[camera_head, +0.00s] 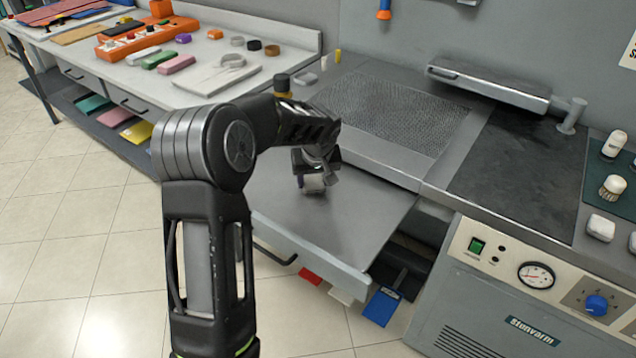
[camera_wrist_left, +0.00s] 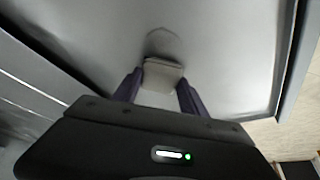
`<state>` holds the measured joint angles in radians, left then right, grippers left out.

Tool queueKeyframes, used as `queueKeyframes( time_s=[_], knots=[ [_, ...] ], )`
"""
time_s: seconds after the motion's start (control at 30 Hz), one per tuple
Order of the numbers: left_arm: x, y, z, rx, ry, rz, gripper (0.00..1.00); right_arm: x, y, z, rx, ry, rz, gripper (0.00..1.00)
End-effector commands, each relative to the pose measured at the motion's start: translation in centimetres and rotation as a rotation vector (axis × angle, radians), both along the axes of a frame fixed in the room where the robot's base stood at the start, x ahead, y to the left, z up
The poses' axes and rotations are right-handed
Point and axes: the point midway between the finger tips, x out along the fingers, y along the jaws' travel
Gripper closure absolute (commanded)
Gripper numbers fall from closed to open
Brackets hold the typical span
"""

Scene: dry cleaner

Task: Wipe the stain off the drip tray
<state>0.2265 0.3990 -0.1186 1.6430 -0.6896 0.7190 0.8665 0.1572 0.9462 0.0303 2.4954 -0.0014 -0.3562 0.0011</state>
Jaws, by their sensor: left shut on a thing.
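The drip tray (camera_head: 375,210) is a flat grey metal tray pulled out in front of the perforated surface; it fills most of the left wrist view (camera_wrist_left: 225,60). My left gripper (camera_head: 315,176) is over the middle of the tray, pointing down. It is shut on a pale grey-beige pad (camera_wrist_left: 163,75), held between its dark fingers. The pad is at or just above the tray surface; I cannot tell if it touches. A faint darker rounded patch (camera_wrist_left: 162,42) lies just beyond the pad; I cannot tell whether it is stain or shadow. My right gripper is out of view.
A perforated grey surface (camera_head: 395,110) lies behind the tray, with a dark board (camera_head: 520,170) to its right. A machine panel with a gauge (camera_head: 537,275) stands at front right. A blue dustpan-like item (camera_head: 381,306) hangs below the tray. A cluttered white table (camera_head: 290,50) is at left.

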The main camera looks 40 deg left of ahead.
Motion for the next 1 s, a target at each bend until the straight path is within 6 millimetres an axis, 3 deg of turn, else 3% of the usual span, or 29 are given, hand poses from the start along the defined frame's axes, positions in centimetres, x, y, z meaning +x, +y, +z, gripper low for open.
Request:
queueKeyframes(
  time_s=[0.07,0.2,0.7,1.0],
  knots=[
    [0.0,0.2,-0.4,0.000,0.002,-0.001,0.88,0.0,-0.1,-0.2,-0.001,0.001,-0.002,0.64],
    [-0.1,0.4,2.2,0.000,-0.002,-0.002,0.88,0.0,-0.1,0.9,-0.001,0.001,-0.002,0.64],
    [-0.3,1.1,6.5,0.000,0.000,-0.007,0.88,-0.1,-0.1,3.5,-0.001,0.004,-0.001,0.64],
    [-0.4,1.3,7.8,-0.001,0.001,-0.008,0.88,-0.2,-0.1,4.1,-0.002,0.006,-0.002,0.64]
  ],
)
